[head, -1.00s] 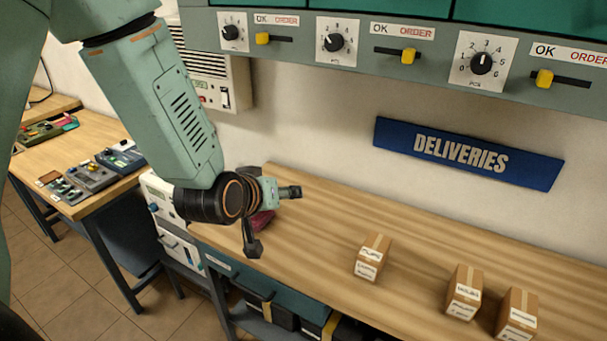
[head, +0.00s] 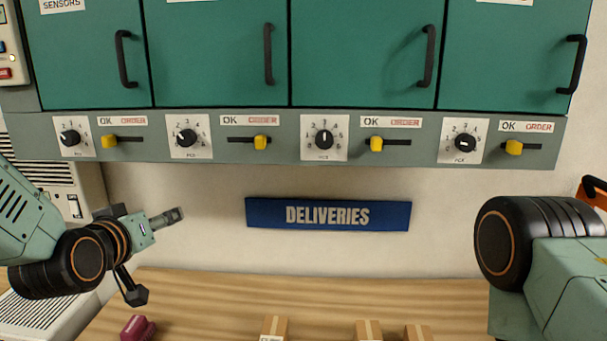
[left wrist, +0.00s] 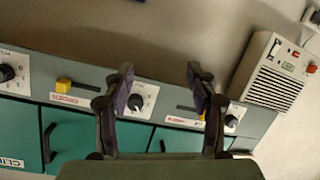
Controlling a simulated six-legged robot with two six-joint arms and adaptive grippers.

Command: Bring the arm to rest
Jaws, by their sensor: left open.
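My left gripper (head: 155,255) is at the left in the head view, raised in front of the wall and above the wooden bench. It is open and empty. In the left wrist view its two fingers (left wrist: 160,90) stand apart with nothing between them. Behind them show the grey panel and the green cabinets, turned upside down. My right arm (head: 550,260) shows at the right edge of the head view. Its gripper is out of view.
Green cabinets (head: 365,50) hang above a grey panel (head: 285,120) with dials and yellow sliders. A blue DELIVERIES sign (head: 328,214) is on the wall. Cardboard boxes (head: 369,329) and a dark red object (head: 138,328) are on the bench (head: 220,300). A vented white unit (left wrist: 272,75) is on the wall.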

